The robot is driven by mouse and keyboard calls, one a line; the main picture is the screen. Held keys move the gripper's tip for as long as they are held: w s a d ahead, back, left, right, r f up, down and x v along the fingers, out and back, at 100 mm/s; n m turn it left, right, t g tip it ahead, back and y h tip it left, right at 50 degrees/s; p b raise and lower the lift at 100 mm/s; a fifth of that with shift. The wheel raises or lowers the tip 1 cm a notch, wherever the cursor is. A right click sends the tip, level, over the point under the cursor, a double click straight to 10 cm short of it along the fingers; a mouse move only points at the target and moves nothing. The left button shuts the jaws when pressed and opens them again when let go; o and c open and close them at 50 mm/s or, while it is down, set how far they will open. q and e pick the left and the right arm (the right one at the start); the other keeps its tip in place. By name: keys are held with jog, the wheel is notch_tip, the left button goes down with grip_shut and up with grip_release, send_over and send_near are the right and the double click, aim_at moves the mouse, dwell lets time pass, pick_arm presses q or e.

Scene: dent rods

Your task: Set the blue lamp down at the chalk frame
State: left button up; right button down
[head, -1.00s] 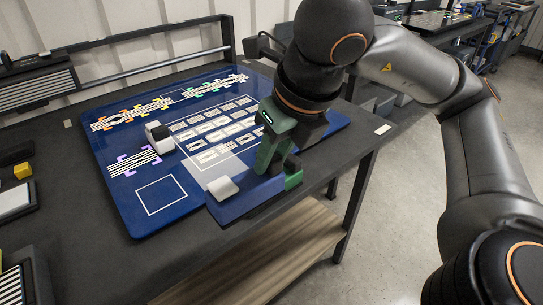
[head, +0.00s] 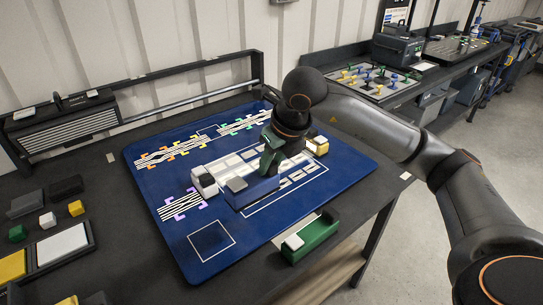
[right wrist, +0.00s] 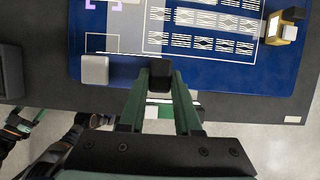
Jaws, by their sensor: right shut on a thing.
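The blue lamp (head: 258,190) is a long blue block with a pale grey square cap at its left end. My right gripper (head: 270,172) is shut on its dark knob. In the head view it overlaps the front of the printed grid on the blue board. In the right wrist view the grey cap (right wrist: 95,69) lies left of my green fingers (right wrist: 160,85), with the knob between the tips. It appears held above the board's front edge. The chalk frame (head: 212,241), a white square outline, is bare at the board's front left.
A green lamp (head: 312,240) stands at the board's front edge, close below my gripper. A white lamp (head: 203,180) is left of the grid; a yellow one (head: 318,145) is right. Trays and small blocks (head: 76,208) lie at the table's left.

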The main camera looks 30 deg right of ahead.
jog(key=shift+w+d, duration=0.25)
jog(key=shift+w, duration=0.05)
jog(key=shift+w+d+f, duration=0.15)
jog(key=shift+w+f, duration=0.1)
jog(key=shift+f, duration=0.1)
notch_tip(320, 180, down, 11)
jog(key=b, duration=0.7)
jog(key=shift+r, duration=0.15)
jog(key=shift+f+b, duration=0.55)
jog(key=shift+f, duration=0.05)
jog(key=c, duration=0.5)
grip_release()
jog(key=shift+s, duration=0.1)
